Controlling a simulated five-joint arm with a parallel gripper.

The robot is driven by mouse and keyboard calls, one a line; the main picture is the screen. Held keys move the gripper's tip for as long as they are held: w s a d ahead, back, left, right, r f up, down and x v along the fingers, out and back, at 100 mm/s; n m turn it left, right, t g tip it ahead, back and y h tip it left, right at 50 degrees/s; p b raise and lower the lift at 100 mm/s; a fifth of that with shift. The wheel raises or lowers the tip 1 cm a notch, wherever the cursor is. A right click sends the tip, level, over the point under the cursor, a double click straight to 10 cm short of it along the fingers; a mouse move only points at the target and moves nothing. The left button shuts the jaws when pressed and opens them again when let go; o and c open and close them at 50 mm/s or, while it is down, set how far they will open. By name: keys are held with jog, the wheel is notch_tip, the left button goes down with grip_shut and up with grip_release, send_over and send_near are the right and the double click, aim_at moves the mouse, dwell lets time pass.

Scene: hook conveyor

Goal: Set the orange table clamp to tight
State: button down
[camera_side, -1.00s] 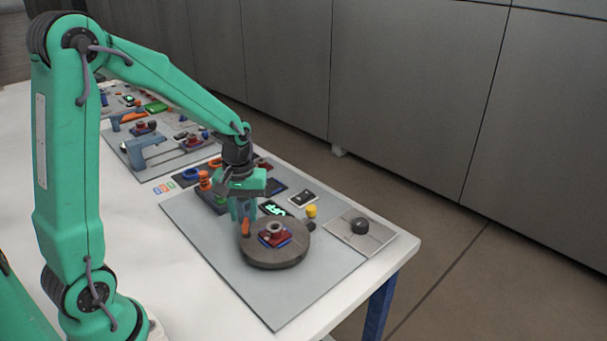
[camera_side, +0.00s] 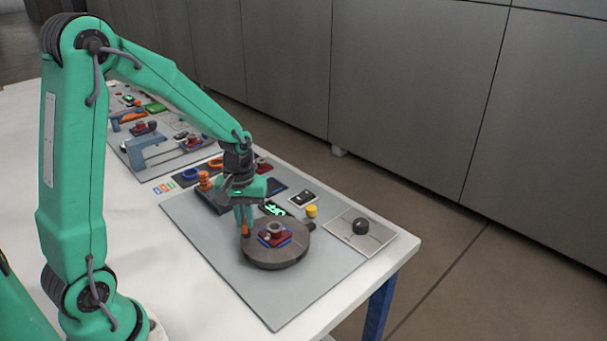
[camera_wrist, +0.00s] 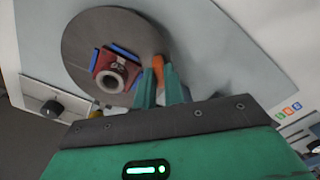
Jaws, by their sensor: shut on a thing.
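The orange table clamp (camera_side: 245,229) is a small upright piece at the left rim of the dark round table (camera_side: 276,258). In the wrist view the clamp (camera_wrist: 157,63) shows between my fingertips. My gripper (camera_side: 244,218) points down from above and is shut on the clamp; the wrist view shows its two green fingers (camera_wrist: 161,76) on either side of it. The fingers hide part of the clamp, and its exact turn is hard to tell. A dark red part with a grey ring (camera_side: 275,233) sits on blue pieces on the round table, apart from my fingers.
A dark round knob (camera_side: 360,226) stands on a light plate at the right. A yellow knob (camera_side: 311,211), a lit green display (camera_side: 272,208) and an orange stacked piece (camera_side: 204,180) stand behind the table. The grey mat (camera_side: 276,308) is clear in front.

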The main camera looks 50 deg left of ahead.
jog(key=shift+m, duration=0.4)
jog(key=m, duration=1.2)
jog(key=shift+r+m, duration=0.1)
jog(key=shift+m, duration=0.2)
jog(key=m, duration=0.4)
jog(key=shift+m, duration=0.3)
jog(key=c, duration=1.5)
grip_release()
